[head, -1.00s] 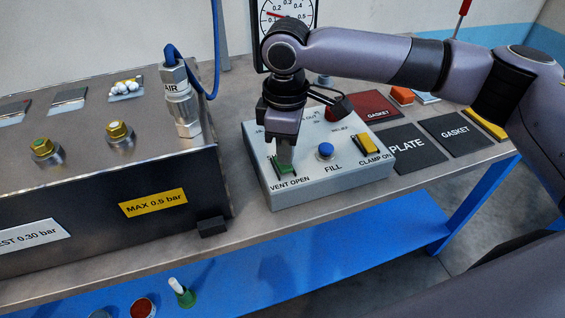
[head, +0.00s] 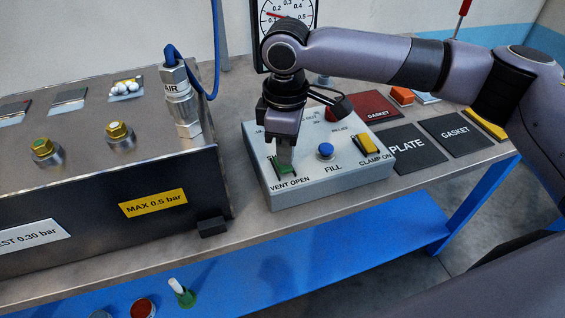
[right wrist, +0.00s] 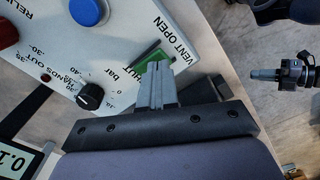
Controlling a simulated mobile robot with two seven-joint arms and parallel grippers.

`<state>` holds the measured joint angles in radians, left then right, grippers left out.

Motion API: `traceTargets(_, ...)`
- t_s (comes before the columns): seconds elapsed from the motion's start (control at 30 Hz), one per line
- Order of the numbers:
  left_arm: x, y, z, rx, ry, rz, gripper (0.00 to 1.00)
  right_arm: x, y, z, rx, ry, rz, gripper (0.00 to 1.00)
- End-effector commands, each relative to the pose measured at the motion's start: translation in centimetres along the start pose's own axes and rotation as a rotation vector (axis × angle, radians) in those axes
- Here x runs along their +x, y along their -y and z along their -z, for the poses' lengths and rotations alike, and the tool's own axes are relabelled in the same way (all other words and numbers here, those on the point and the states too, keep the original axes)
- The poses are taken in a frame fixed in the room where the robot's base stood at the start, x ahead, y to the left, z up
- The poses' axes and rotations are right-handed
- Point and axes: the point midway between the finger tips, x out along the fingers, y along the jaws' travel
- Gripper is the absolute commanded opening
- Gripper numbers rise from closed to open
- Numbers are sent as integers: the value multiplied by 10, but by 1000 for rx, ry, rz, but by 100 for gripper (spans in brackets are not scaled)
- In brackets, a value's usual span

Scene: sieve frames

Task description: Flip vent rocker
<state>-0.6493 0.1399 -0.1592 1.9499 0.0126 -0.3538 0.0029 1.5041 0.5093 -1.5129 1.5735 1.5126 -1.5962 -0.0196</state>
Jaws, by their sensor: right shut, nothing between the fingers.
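The green vent rocker (head: 283,168) sits at the front left of the grey control box (head: 330,185), above the label VENT OPEN. It also shows in the right wrist view (right wrist: 150,57), partly hidden by my fingers. My right gripper (head: 285,158) points down onto the rocker, with its fingertips at or just over it. The right gripper (right wrist: 158,68) is shut with nothing between its fingers. I cannot tell if the fingertips press on the rocker.
The box also carries a blue FILL button (head: 325,151) and a yellow CLAMP ON rocker (head: 368,145). A dark metal chamber (head: 100,200) with an air fitting (head: 181,105) stands to the left. A pressure gauge (head: 285,18) is behind my arm. Plate and gasket mats lie right.

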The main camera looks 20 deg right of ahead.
Motion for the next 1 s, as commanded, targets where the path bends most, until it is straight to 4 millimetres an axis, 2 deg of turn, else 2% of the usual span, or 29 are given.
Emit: traceTargets(1.0, 0, 0, -1, 0, 1, 0, 0, 6, 0, 0, 0, 0, 1, 0)
